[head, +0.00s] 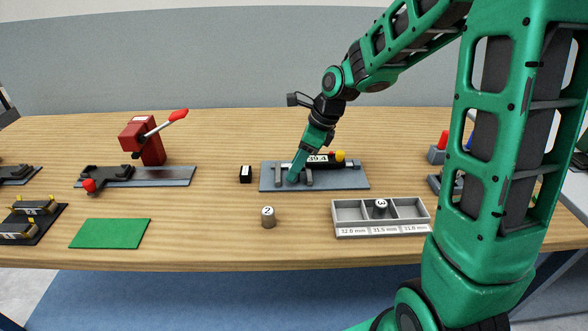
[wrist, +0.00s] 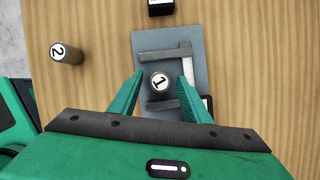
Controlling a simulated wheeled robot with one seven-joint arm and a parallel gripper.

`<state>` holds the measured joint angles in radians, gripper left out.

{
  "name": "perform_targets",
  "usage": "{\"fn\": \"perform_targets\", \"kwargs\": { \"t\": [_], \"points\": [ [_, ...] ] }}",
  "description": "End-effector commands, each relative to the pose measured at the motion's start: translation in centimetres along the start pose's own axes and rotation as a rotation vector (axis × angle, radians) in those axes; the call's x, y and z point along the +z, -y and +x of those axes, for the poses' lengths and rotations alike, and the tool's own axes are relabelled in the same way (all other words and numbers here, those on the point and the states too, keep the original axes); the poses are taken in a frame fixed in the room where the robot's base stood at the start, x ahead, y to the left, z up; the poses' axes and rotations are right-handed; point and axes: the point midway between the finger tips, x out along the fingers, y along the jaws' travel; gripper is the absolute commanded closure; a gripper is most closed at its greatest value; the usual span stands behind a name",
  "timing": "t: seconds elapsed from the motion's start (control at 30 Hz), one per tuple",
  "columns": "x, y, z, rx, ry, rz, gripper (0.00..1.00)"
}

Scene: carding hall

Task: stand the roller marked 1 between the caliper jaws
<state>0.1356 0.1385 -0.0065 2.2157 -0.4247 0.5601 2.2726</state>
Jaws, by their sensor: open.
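The roller marked 1 (wrist: 160,81) stands upright on the grey caliper plate (wrist: 148,42) in the wrist view. It is between the two dark caliper jaws (wrist: 162,56), with small gaps to both. My gripper (wrist: 160,74) is open, one green finger on each side of the roller, apparently clear of it. In the head view, my gripper (head: 294,177) reaches down to the caliper (head: 345,182) at the left jaw area, and hides the roller there. The caliper display (head: 318,159) seems to read 39.4.
The roller marked 2 (head: 268,217) stands on the bench in front. A grey tray (head: 335,216) at right holds the roller marked 3 (head: 381,206) in its middle compartment. A small black block (head: 246,174) is left of the caliper. A green mat (head: 110,233) and red-handled press (head: 150,140) stand left.

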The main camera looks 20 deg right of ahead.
Motion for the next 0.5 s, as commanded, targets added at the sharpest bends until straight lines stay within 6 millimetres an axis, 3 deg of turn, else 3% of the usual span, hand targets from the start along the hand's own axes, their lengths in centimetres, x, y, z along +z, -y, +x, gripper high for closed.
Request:
{"fn": "perform_targets", "kwargs": {
  "t": [0.3,0.5],
  "points": [
    [0.0,0.1,-6.5,-0.005,0.002,0.000,0.57],
    [0.0,0.1,-9.3,-0.003,0.002,0.000,0.57]
  ]
}}
